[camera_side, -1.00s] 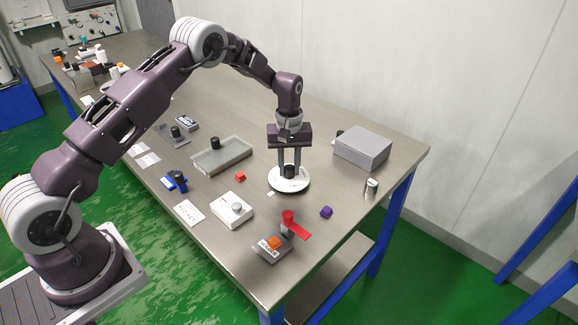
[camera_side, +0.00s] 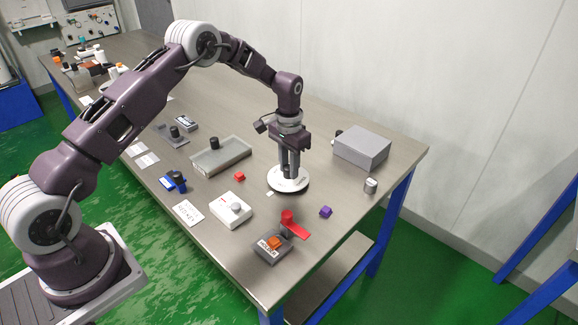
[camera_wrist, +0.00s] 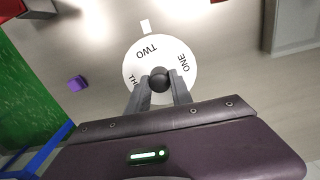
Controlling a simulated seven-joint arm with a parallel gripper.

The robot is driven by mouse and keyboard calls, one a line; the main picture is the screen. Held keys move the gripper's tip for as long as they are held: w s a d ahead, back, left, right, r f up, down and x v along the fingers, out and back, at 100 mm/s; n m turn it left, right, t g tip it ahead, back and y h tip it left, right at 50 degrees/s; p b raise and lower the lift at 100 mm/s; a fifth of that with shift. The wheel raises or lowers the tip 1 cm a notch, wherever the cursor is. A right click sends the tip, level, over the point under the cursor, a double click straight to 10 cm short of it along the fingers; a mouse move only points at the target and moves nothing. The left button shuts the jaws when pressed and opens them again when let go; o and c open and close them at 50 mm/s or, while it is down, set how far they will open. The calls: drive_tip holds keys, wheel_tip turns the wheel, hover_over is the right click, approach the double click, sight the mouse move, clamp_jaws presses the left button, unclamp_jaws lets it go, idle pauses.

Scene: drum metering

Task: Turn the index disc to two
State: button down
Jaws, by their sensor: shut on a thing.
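The index disc (camera_side: 289,186) is a round white disc on a dark base on the table. In the wrist view the disc (camera_wrist: 134,68) shows the words TWO, ONE and part of a third word starting TH. A small white marker tab (camera_wrist: 145,26) lies just beyond its rim, close to the word TWO and slightly to its left. My gripper (camera_side: 290,173) points straight down over the disc. Its fingers (camera_wrist: 160,84) are shut on the black knob (camera_wrist: 160,75) at the disc's centre. The fingers and palm hide the disc's near part.
A purple cube (camera_side: 326,212), a red cube (camera_side: 239,176), a red-handled device (camera_side: 288,217) and a white box with a knob (camera_side: 231,209) surround the disc.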

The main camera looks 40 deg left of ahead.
drive_tip(key=shift+m, duration=1.1)
drive_tip(key=c, duration=1.1)
unclamp_jaws()
drive_tip(key=shift+c, duration=0.2)
drive_tip(key=shift+r, duration=0.1)
wheel_tip(320, 180, up, 7)
